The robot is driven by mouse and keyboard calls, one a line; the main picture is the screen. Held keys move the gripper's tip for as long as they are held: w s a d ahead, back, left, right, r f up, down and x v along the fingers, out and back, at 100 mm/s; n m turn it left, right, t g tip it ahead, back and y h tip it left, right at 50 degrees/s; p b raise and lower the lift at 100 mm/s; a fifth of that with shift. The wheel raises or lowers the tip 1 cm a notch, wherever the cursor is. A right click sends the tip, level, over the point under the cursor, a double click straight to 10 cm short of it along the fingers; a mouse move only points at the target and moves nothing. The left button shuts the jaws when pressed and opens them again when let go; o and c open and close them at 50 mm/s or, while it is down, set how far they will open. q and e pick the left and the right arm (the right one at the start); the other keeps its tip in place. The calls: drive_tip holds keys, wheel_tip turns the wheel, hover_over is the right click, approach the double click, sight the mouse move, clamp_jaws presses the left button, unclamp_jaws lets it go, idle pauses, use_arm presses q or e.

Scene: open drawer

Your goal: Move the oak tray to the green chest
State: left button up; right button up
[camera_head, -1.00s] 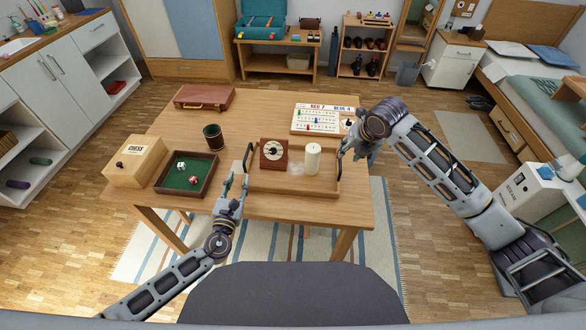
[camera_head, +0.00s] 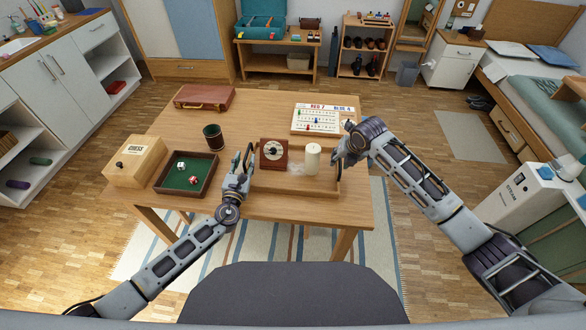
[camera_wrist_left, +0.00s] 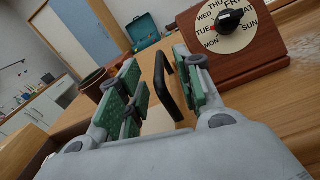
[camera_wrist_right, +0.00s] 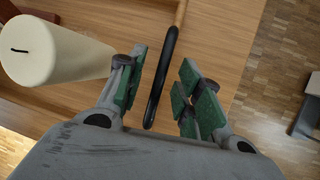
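The oak tray (camera_head: 295,186) lies on the table's near side. It carries a dark-red day-dial block (camera_head: 273,154) and a cream candle (camera_head: 312,158). My left gripper (camera_head: 240,164) is at the tray's left end, open, with the black left handle (camera_wrist_left: 172,88) between its fingers, nearer the right finger. My right gripper (camera_head: 341,160) is at the right end, open, with the black right handle (camera_wrist_right: 160,82) between its fingers. A green piece of furniture (camera_head: 568,232), partly cut off at the right edge, may be the green chest; I cannot tell for sure.
A teal open case (camera_head: 262,22) stands on a back bench.

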use_arm(q)
drive_tip(key=shift+w, duration=0.5)
use_arm(e)
drive_tip(key=shift+w+a+f, duration=0.1)
drive_tip(key=shift+w+f, duration=0.1)
drive_tip(key=shift+f, duration=0.3)
use_arm(q)
clamp_jaws()
use_arm(e)
clamp_jaws()
use_arm(q)
drive_tip(key=shift+w+r, duration=0.1)
use_arm(e)
drive_tip(key=shift+w+r, duration=0.1)
